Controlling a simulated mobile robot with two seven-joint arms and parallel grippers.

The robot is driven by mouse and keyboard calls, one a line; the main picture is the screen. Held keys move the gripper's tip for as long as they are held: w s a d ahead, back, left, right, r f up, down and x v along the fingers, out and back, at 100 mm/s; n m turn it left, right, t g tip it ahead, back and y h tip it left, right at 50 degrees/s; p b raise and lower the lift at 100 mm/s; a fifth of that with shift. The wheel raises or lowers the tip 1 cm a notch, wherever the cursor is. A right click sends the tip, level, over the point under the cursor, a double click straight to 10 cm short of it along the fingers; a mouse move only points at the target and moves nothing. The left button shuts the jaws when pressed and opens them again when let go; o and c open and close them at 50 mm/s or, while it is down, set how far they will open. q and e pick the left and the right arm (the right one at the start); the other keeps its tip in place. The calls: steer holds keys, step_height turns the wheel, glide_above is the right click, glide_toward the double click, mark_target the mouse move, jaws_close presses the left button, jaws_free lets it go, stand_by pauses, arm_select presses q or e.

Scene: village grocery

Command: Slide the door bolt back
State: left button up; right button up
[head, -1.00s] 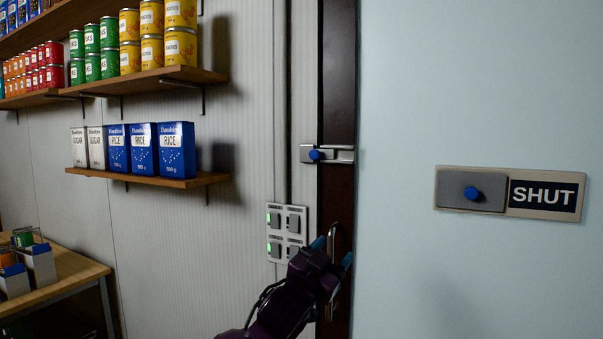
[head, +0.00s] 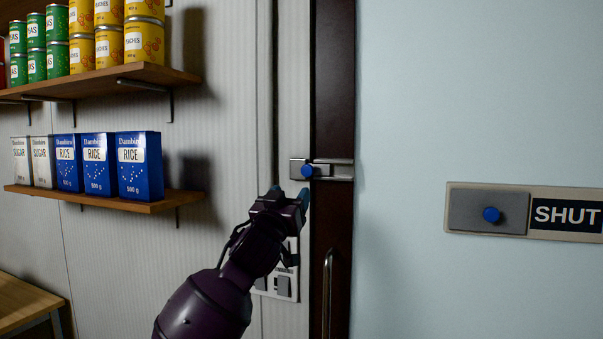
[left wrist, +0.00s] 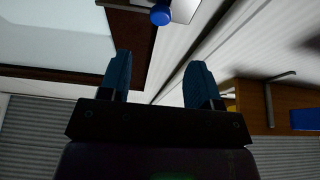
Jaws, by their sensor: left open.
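The door bolt (head: 336,170) is a metal slide across the door's dark edge, with a round blue knob (head: 307,171) near its left part. My left gripper (head: 290,194) is just below and left of the knob, apart from it, with its fingers pointing up. In the left wrist view its two teal fingers (left wrist: 158,82) are spread with nothing between them. The blue knob (left wrist: 161,15) shows there at the top, beyond the fingertips. My right gripper is in neither view.
A vertical door handle (head: 327,290) is below the bolt. A switch panel (head: 284,286) is partly hidden behind my left gripper. A SHUT sign (head: 566,214) with a sliding cover and blue knob is at right. Shelves with rice boxes (head: 139,165) and cans stand at left.

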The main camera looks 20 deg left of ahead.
mark_target(306, 171)
arm_select(q)
steer(key=p+x, duration=0.1)
steer(key=x, duration=0.9)
steer(key=shift+w+r+p, duration=0.1)
steer(key=shift+w+p, duration=0.2)
steer(key=shift+p, duration=0.05)
jaws_close()
steer(key=shift+s+d+b, duration=0.1)
steer(key=shift+d+b, duration=0.4)
steer(key=shift+d, duration=1.7)
